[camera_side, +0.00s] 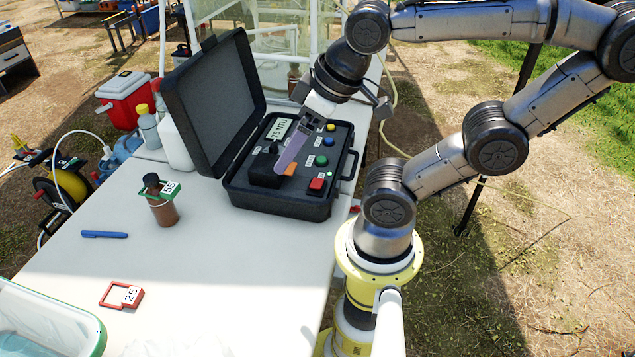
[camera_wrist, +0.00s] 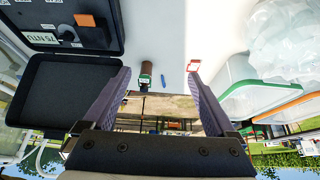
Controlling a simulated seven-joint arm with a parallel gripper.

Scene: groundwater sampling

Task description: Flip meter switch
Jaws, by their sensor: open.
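The meter is a black case with its lid open (camera_side: 213,100) and a control panel (camera_side: 342,141) in its base. The panel carries a label reading 75 NTU (camera_side: 279,128), with yellow, blue, green and red (camera_side: 316,184) buttons. An orange switch-like piece (camera_side: 291,169) sits near the panel's middle; it also shows in the wrist view (camera_wrist: 85,20) at the upper left. My gripper (camera_wrist: 158,73) is open and empty, its purple fingers wide apart. In the side view one purple finger is over the panel beside the orange piece; contact cannot be told.
A brown bottle with a green tag (camera_side: 163,205), a blue pen (camera_side: 104,234) and a red tag (camera_side: 122,296) are on the white table (camera_side: 225,260). A clear tub (camera_side: 45,320) is at the front left. White bottles (camera_side: 172,145) stand behind the lid. The table's front middle is clear.

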